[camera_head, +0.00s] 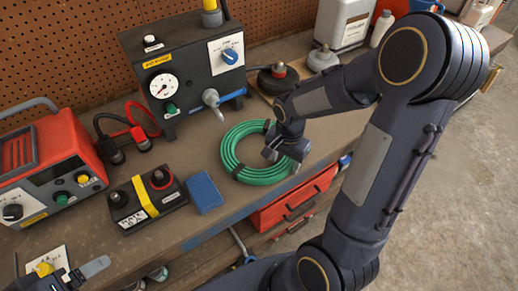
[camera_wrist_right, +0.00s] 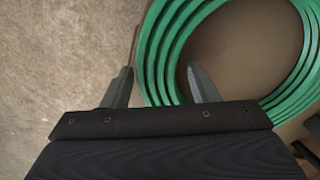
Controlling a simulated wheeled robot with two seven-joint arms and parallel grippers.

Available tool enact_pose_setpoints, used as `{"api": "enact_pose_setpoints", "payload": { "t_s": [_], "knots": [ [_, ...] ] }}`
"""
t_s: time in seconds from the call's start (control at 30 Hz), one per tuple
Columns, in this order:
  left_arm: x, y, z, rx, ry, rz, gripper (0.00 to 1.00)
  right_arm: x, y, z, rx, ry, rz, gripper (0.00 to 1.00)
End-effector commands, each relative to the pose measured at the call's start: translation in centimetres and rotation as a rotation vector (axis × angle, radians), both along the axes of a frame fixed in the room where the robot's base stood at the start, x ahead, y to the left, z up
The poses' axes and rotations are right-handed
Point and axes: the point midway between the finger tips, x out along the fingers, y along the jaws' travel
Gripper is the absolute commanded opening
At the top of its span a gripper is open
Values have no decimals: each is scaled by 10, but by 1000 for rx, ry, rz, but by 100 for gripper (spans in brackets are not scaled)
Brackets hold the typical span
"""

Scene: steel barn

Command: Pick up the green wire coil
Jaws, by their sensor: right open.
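The green wire coil (camera_head: 230,155) lies flat on the workbench, right of the blue block. Dark ties show on it. My right gripper (camera_head: 282,158) is at the coil's right side, partly covering it. In the right wrist view my gripper (camera_wrist_right: 162,76) is open, with one finger on each side of the near band of the coil (camera_wrist_right: 158,45). The left finger is outside the ring and the right finger is over its inside. I cannot tell whether either finger touches the coil. My left gripper (camera_head: 82,273) is partly visible at the lower left; its opening is unclear.
A black gauge box (camera_head: 185,65) stands behind the coil. A blue block (camera_head: 204,192), a black button box (camera_head: 146,203) and a red device (camera_head: 48,160) are to the left. Dark round weights (camera_head: 278,78) sit behind. A red drawer (camera_head: 290,200) is below the bench edge.

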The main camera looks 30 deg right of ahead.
Motion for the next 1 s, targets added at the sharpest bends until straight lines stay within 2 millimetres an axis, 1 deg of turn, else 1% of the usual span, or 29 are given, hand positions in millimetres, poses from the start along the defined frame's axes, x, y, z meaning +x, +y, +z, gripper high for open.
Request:
{"api": "enact_pose_setpoints", "payload": {
  "t_s": [0.03,0.07,0.4,0.47,0.83,1.0],
  "knots": [
    [0,0,0,0,0,0,89,0,0,0,0,0,0,54],
    [0,0,0,0,0,0,89,0,0,0,0,0,0,51],
    [0,0,0,0,0,0,89,0,0,0,0,0,0,7],
    [0,0,0,0,0,0,89,0,0,0,0,0,0,0],
    [0,0,0,0,0,0,89,1,0,3,0,-4,0,0],
    [0,0,1,0,0,0,89,2,0,13,0,-6,0,0]
  ]
}}
